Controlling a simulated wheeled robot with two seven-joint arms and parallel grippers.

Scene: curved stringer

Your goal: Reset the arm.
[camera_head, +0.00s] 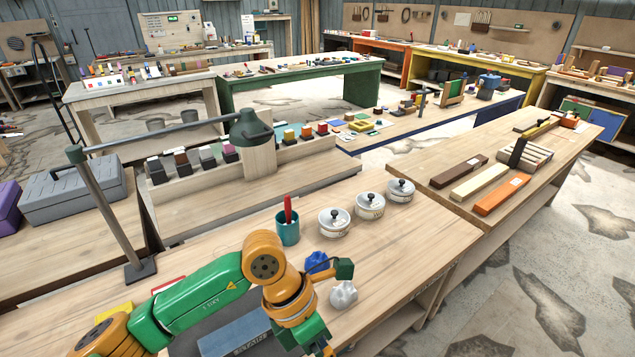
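My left arm, green and orange, comes in from the bottom left over the near wooden bench. Its wrist end and gripper (308,335) hang above the bench's front part, at the bottom edge of the picture. The fingers are partly cut off by that edge, so I cannot tell whether they are open or shut. I see nothing clearly held. My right arm and gripper are not in view.
Close by on the near bench (400,240) are a white crumpled item (343,295), a blue item (317,262), a teal cup (288,228) with a red tool, and three lidded white pots (334,221). A grey lamp post (105,205) stands left.

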